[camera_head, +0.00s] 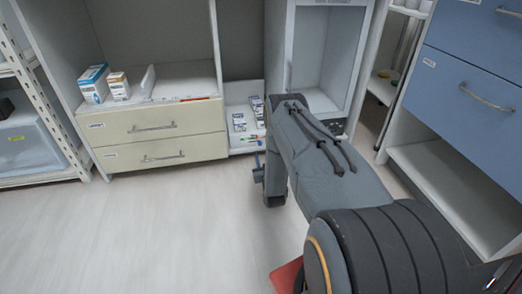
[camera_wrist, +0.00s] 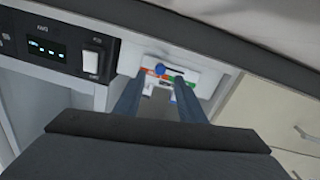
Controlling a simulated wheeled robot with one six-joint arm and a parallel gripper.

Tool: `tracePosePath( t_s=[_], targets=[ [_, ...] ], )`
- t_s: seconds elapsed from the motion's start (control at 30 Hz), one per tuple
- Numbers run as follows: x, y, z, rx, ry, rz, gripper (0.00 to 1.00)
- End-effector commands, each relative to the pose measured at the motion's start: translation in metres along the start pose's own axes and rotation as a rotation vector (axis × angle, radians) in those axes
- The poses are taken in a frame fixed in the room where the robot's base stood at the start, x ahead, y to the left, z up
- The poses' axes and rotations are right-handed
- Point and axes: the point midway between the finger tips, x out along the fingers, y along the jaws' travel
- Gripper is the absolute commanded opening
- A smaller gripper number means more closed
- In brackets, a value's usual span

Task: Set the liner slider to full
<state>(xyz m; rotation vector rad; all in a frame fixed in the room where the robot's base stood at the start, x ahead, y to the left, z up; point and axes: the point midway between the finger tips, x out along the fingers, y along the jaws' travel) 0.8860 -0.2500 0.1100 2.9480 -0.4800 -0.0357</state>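In the wrist view, a white slider panel (camera_wrist: 205,77) with coloured marks lies just past my fingertips. Its blue knob (camera_wrist: 160,69) sits toward the left of a short dark slot. My gripper (camera_wrist: 159,78) is open, with one finger on each side of the knob in the picture. I cannot tell whether the fingertips reach around the knob or stop short of it; nothing appears held. In the head view, my gripper (camera_head: 259,172) is low by the shelf, partly hidden by my arm. A small strip with coloured marks (camera_head: 248,139) shows on the shelf's front edge.
A black control panel (camera_wrist: 50,45) with a lit display and a white rocker switch (camera_wrist: 92,58) is close on the left in the wrist view. Beige drawers (camera_head: 155,135) stand left of the shelf, and a blue drawer unit (camera_head: 470,90) stands right. Open floor (camera_head: 150,235) lies in front.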

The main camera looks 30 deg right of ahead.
Motion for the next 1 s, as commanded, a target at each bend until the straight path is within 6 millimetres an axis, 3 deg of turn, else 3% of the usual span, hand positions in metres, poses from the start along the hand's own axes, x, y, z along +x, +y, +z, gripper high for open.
tracePosePath(
  t_s=[0.3, 0.73, 0.93, 1.0],
  targets=[
    [0.046, -0.001, 0.001, 0.000, 0.001, -0.001, 0.36],
    [0.055, -0.001, 0.000, 0.000, -0.002, -0.001, 0.36],
    [0.055, -0.001, 0.000, 0.000, -0.001, -0.001, 0.04],
    [0.055, -0.001, 0.000, 0.000, -0.001, -0.001, 0.00]
  ],
)
